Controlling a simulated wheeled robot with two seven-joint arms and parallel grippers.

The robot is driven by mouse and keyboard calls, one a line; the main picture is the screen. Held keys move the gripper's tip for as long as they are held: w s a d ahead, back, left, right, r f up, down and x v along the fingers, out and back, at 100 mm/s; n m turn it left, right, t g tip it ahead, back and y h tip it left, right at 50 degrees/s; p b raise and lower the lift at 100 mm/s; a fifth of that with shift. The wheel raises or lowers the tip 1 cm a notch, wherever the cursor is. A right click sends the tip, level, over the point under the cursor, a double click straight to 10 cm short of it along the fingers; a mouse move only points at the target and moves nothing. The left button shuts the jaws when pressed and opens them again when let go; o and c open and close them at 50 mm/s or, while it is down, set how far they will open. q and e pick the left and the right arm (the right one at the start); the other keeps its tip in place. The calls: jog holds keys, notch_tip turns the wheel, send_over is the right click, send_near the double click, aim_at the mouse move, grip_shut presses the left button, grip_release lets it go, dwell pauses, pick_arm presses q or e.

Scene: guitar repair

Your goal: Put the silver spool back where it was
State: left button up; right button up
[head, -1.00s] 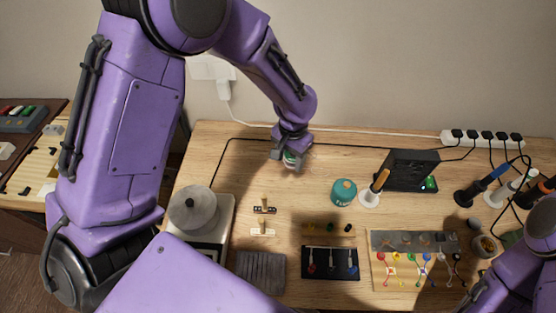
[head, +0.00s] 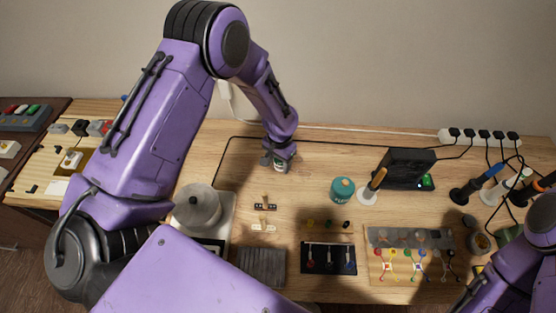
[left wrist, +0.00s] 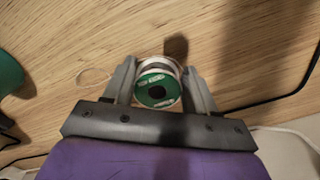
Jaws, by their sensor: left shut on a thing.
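The silver spool (left wrist: 157,86), with a green and white label on its end face, is between the two fingers of my left gripper (left wrist: 160,88) in the left wrist view. The fingers are shut on its sides. In the head view, the spool (head: 281,166) shows just under my left gripper (head: 280,163), at the back left of the wooden workbench (head: 320,180). Whether the spool touches the bench cannot be told. My right arm shows at the lower right of the head view, but its fingertips are not visible.
A round pot-like device (head: 196,208) is at front left. A black cable runs behind the gripper. Bench between the silver and teal spools is clear.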

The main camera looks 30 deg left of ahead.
pick_arm(q)
jog(key=o, duration=1.4)
jog(key=shift+r, duration=0.1)
notch_tip(320, 180, up, 12)
jog(key=shift+w+r+b, duration=0.1)
jog(key=shift+w+b, duration=0.05)
jog(key=shift+b, duration=0.7)
